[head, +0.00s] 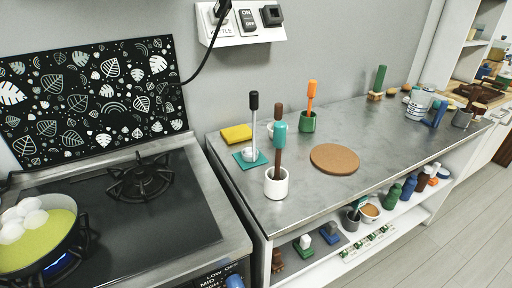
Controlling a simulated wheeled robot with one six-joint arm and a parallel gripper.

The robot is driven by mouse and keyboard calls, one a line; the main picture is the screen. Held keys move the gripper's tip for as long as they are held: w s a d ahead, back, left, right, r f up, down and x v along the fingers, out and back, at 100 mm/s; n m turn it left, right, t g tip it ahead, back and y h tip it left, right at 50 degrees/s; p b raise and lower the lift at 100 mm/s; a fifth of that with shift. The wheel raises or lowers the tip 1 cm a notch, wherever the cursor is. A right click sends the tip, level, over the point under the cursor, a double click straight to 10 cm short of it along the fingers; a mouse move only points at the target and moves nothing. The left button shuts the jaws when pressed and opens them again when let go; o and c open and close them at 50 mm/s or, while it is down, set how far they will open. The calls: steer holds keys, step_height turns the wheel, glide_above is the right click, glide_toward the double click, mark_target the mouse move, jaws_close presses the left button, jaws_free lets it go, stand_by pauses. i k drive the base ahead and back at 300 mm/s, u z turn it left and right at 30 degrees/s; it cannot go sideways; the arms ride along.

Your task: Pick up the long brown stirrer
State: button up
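A long brown stirrer (278,152) with a teal band around its upper part stands nearly upright in a white cup (277,188) near the counter's front left. The cup hides its lower end. A black-topped stirrer (253,115) stands behind it to the left, over a teal coaster (237,161). An orange-topped stirrer (311,97) stands in a green cup (307,124) behind it to the right. My gripper is not in view.
A round cork mat (335,159) lies right of the white cup, with bare counter around it. A yellow sponge (236,134) lies behind the coaster. A stove with a pan (40,240) over a blue flame is at left. A cable hangs from the wall socket panel (240,23).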

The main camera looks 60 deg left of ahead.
mark_target(280, 127)
steer(key=u, duration=0.85)
steer(key=i, duration=0.9)
steer(key=u, duration=0.85)
